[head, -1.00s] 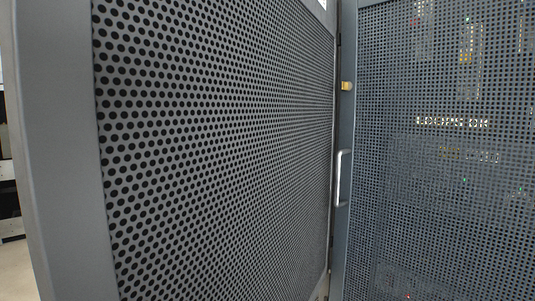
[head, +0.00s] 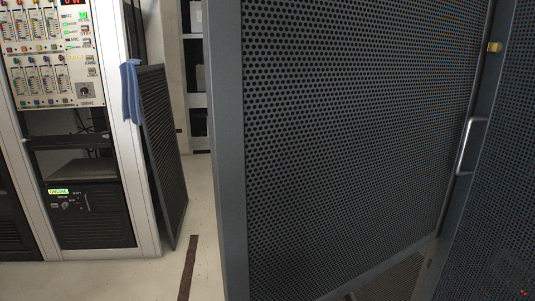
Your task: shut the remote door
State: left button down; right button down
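A large grey perforated door (head: 350,130) stands open across the middle and right of the head view. Its free edge is the plain upright strip on its left (head: 226,150), and its far side meets the cabinet front at the right. No label on it is readable, so I cannot tell whether it is the remote door. A second perforated panel (head: 505,190) at the far right has a silver bar handle (head: 469,147) and a small yellow latch (head: 494,47). Neither of my grippers shows.
A white-framed equipment rack (head: 128,180) with lit modules stands at the left. A dark mesh panel (head: 165,150) leans beside it, with a blue cloth (head: 131,92) on its top corner. Pale floor (head: 207,265) with a dark strip (head: 188,268) lies between rack and door.

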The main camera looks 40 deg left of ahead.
aim_at(337, 128)
jog(key=k+l+u, duration=0.25)
jog(key=l, duration=0.2)
jog(key=k+l+u, duration=0.1)
jog(key=l+u, duration=0.15)
jog(key=l, duration=0.2)
jog(key=k+l+u, duration=0.25)
jog(key=l, duration=0.15)
jog(key=k+l+u, duration=0.25)
jog(key=l, duration=0.1)
